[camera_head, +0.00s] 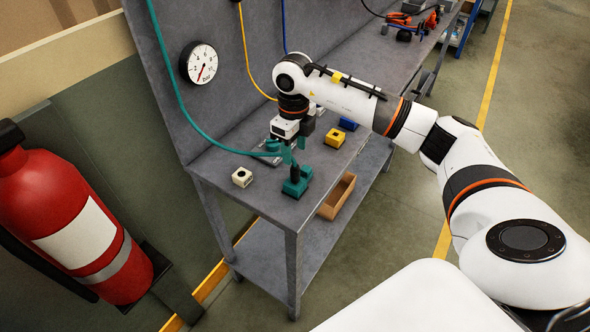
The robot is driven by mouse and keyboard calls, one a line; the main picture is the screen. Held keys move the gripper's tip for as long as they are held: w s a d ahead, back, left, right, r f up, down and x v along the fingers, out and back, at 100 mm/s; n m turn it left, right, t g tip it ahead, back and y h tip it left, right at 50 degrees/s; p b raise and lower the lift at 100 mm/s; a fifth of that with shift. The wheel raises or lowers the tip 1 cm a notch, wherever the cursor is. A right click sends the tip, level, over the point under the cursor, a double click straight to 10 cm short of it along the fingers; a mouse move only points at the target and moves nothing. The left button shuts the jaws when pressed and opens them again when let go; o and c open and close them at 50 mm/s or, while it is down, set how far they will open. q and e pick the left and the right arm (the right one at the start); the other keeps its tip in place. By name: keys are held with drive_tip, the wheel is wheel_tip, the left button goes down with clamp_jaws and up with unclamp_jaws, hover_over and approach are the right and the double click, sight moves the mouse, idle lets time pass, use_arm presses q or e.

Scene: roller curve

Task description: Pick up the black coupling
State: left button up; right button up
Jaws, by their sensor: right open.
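My right gripper (287,143) points down over the near end of the grey workbench (222,158), and it is open. Its fingers are small and partly hidden by a teal hose end. A small dark upright piece (295,173) stands at the teal block (297,187), just below the gripper. I cannot tell for sure whether this piece is the black coupling. No other black coupling shows clearly. My left gripper is not in view.
A cream block (242,177), a yellow block (335,138) and a blue block (348,124) sit around the gripper. The teal hose (172,75) hangs across the bench. A red extinguisher (70,225) stands left.

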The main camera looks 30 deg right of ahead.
sight(295, 165)
drive_tip(key=shift+f, duration=0.95)
drive_tip(key=shift+f+p, duration=0.6)
drive_tip(key=shift+p, duration=0.15)
wheel_tip(295, 165, down, 4)
drive_tip(key=shift+d+r+p, duration=0.15)
drive_tip(key=shift+r+p, duration=0.05)
drive_tip(key=shift+p, duration=0.65)
drive_tip(key=shift+f, duration=0.4)
drive_tip(key=shift+c, duration=0.4)
clamp_jaws()
drive_tip(key=shift+r, duration=0.1)
